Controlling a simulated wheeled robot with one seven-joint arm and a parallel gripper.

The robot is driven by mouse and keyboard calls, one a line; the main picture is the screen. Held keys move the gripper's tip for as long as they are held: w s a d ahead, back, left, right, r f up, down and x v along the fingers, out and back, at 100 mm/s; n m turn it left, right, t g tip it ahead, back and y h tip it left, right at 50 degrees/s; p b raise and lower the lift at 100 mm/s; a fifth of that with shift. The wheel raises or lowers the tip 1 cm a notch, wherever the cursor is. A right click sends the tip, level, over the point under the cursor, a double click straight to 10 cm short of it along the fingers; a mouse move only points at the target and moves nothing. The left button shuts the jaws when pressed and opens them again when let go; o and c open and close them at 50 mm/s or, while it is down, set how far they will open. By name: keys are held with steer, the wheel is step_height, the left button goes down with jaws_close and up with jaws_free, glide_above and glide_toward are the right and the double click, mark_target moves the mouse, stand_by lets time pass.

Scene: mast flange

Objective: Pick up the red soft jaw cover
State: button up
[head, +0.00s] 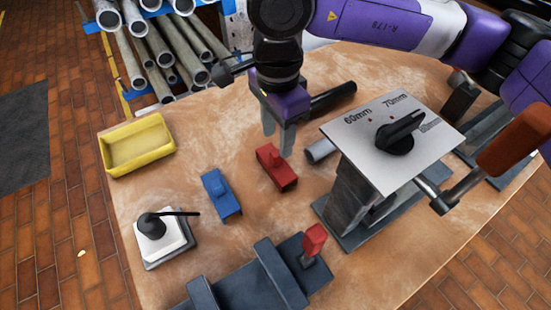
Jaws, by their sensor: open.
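The fingertips are close to the cover's upper end and knob. I cannot tell whether they touch it or sit on either side of it. A similar blue jaw cover (221,194) lies to the left of the red one, apart from it.
A machine with a dial plate (370,150) stands close to the right. A grey vise (262,275) with a red handle is at the front. A yellow tray (137,146) and a white-topped box with a black lever (160,240) are at left. Pipes fill a rack (170,50) behind.

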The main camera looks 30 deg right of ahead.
mark_target(276, 153)
step_height(276, 153, down, 5)
steer(key=shift+a+r+p, duration=0.1)
steer(key=shift+p, duration=0.2)
jaws_close()
